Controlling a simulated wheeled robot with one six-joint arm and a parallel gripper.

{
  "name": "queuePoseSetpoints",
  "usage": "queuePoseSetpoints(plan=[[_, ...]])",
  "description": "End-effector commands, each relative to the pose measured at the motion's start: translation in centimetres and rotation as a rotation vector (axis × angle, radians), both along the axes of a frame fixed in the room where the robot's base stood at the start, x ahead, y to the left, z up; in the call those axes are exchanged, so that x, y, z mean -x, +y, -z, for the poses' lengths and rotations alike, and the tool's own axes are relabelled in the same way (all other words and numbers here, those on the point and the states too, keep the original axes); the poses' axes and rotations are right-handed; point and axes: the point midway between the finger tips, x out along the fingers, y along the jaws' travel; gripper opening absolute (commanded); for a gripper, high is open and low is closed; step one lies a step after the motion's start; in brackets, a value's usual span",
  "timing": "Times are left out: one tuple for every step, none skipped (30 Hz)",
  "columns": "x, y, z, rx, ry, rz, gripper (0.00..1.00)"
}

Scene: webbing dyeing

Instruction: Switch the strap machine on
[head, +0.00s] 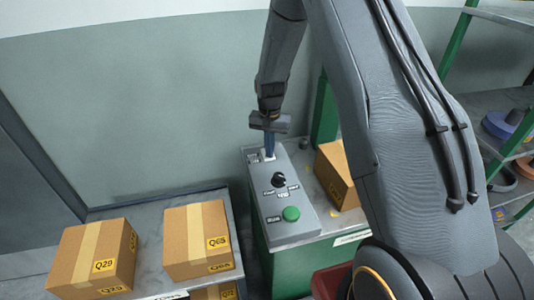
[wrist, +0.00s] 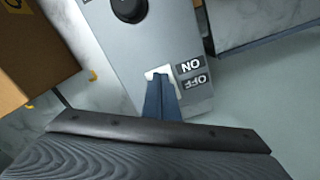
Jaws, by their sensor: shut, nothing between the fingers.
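The strap machine's grey control box (head: 287,203) sits on a metal-topped green cabinet. It carries a round green button (head: 291,214), a black knob (head: 279,180) and, at its far end, a switch with a pale plate (wrist: 152,72). ON and OFF labels (wrist: 193,73) stand beside the plate in the wrist view. My gripper (head: 268,153) is shut and empty, its blue fingers pointing down at the plate. In the wrist view the fingertips (wrist: 160,79) cover most of the switch, so its position is hidden. I cannot tell whether they touch it.
A cardboard box (head: 338,174) stands just right of the control box. Two more boxes, the left one (head: 93,258) and the right one (head: 197,240), sit on a metal table at the lower left. A green-framed shelf (head: 497,150) with spools is at the right. The wall is behind.

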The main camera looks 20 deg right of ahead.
Motion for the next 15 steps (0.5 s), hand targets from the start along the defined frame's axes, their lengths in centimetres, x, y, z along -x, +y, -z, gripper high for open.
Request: queuePoseSetpoints(plan=[[0.0, 0.0, 0.1, 0.0, 0.0, 0.0, 0.0], [0.0, 0.0, 0.1, 0.0, 0.0, 0.0, 0.0], [0.0, 0.0, 0.2, 0.0, 0.0, 0.0, 0.0], [0.0, 0.0, 0.2, 0.0, 0.0, 0.0, 0.0], [0.0, 0.0, 0.2, 0.0, 0.0, 0.0, 0.0], [0.0, 0.0, 0.2, 0.0, 0.0, 0.0, 0.0], [0.0, 0.0, 0.1, 0.0, 0.0, 0.0, 0.0], [0.0, 0.0, 0.1, 0.0, 0.0, 0.0, 0.0], [0.0, 0.0, -0.1, 0.0, -0.001, 0.0, 0.0], [0.0, 0.0, -0.2, 0.0, -0.001, 0.0, 0.0], [0.0, 0.0, -0.4, 0.0, -0.001, 0.0, 0.0], [0.0, 0.0, -0.7, 0.0, 0.0, 0.0, 0.0], [0.0, 0.0, -0.9, 0.0, 0.0, 0.0, 0.0], [0.0, 0.0, -1.1, 0.0, 0.0, 0.0, 0.0], [0.0, 0.0, -1.4, 0.0, -0.001, 0.0, 0.0]])
